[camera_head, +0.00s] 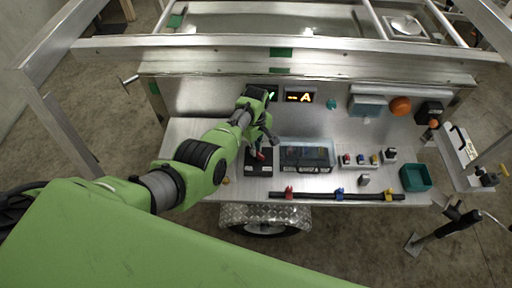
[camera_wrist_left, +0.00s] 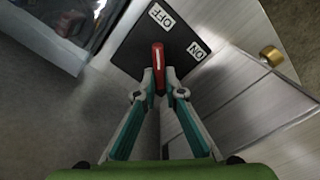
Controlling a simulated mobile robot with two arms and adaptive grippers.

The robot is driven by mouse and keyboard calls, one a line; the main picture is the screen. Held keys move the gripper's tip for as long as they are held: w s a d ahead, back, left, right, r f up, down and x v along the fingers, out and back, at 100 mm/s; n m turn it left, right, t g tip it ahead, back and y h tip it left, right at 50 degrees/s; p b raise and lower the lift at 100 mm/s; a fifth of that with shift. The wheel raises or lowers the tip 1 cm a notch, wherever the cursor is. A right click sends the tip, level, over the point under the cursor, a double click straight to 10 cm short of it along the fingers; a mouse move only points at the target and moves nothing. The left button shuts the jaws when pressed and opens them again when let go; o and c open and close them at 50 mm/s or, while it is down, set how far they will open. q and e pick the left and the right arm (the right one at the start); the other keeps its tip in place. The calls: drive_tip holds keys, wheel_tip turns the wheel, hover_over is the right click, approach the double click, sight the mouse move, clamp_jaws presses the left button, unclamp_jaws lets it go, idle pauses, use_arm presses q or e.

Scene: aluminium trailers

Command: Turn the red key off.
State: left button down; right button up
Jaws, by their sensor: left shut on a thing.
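The red key (camera_wrist_left: 158,58) stands on a black switch plate (camera_wrist_left: 133,52) with white OFF and ON labels. In the left wrist view OFF is at the top of the plate and ON is at its right. My right gripper is not in view.
A clear case (camera_head: 306,142) stands right of the switch box. Farther right are several small coloured connectors and a teal bin (camera_head: 415,178). A dark bar (camera_head: 320,195) with coloured clips lies along the front edge. Trailer rails (camera_head: 300,44) cross above the panel.

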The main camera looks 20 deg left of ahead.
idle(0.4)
use_arm(q)
drive_tip(key=c, duration=2.1)
unclamp_jaws()
drive_tip(key=shift+c, duration=0.2)
wheel_tip(320, 180, up, 12)
